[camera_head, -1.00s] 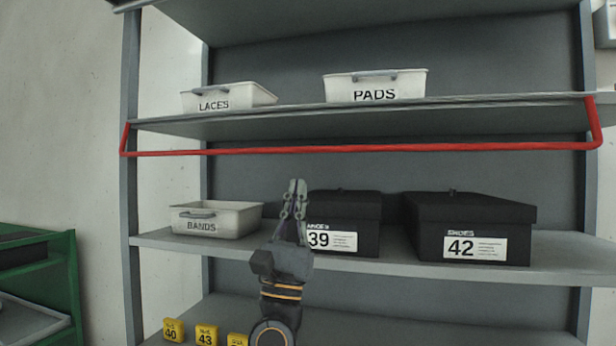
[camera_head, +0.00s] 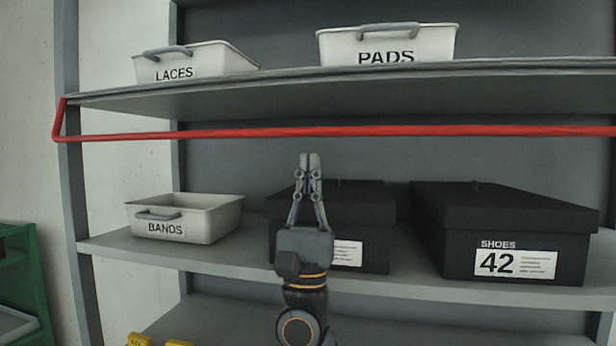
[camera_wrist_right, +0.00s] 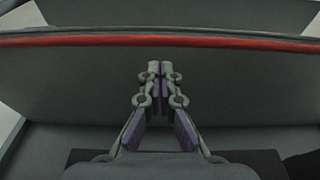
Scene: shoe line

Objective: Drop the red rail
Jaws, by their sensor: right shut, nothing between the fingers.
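The red rail (camera_head: 400,131) runs level across the front of the upper shelf, bent up at its left end to the shelf post; its right end is out of view. It also crosses the right wrist view (camera_wrist_right: 230,41) above the fingertips. My right gripper (camera_head: 309,157) points up, shut and empty, with its tips just below the rail in the head view. I see a small gap between tips and rail in the picture and cannot tell the depth between them. My left gripper is not in view.
On the upper shelf (camera_head: 300,98) stand the LACES bin (camera_head: 205,62) and the PADS bin (camera_head: 400,45). Below stand the BANDS bin (camera_head: 190,218), a black box (camera_head: 365,205) partly behind my gripper, and the SHOES 42 box (camera_head: 510,220). A green rack (camera_head: 20,285) is at left.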

